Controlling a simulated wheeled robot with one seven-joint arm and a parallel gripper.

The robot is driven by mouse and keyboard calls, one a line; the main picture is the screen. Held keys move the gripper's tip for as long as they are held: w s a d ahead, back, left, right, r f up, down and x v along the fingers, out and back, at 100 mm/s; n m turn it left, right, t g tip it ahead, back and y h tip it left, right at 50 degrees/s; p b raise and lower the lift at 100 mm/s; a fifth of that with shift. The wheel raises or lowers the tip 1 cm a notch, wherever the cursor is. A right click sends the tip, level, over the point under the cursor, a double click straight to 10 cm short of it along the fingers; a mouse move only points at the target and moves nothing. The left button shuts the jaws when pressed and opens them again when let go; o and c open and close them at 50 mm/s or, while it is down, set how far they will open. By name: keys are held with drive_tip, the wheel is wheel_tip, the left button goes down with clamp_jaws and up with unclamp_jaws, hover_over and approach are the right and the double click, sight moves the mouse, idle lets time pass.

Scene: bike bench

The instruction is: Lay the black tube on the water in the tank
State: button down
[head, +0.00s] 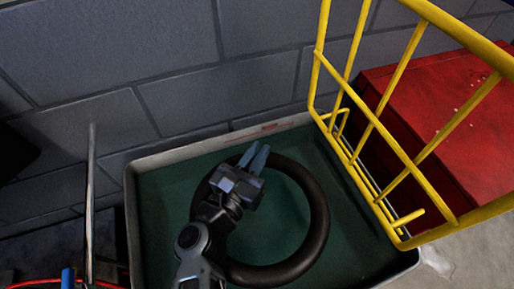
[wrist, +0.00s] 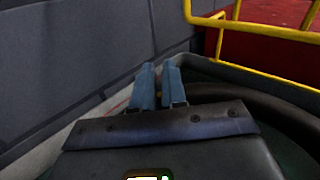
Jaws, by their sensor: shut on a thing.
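The black tube (head: 318,215) is a thick dark ring in the head view, over the green water (head: 161,203) within the pale rim of the tank (head: 131,215). My gripper (head: 256,155) is at the far upper left part of the ring, its blue fingers close together and shut on the tube. In the wrist view the blue fingertips (wrist: 158,72) point away, and the tube (wrist: 275,107) curves off to the right from beside them. The part of the tube between the fingers is hidden. I cannot tell whether the tube touches the water or hangs just above it.
A yellow wire rack (head: 372,118) stands along the tank's right side, with a red box (head: 440,110) behind it. A grey block wall (head: 180,60) rises behind the tank. A thin upright plate (head: 90,200) and a red cable (head: 35,284) are at the left.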

wheel_tip(320, 180, down, 8)
drive_tip(key=b, duration=0.3)
drive_tip(key=shift+b, duration=0.4)
drive_tip(key=c, duration=1.1)
unclamp_jaws()
drive_tip(key=b+v, duration=0.2)
drive_tip(key=v, duration=0.5)
drive_tip(key=shift+s+a, duration=0.2)
drive_tip(key=shift+s, duration=0.15)
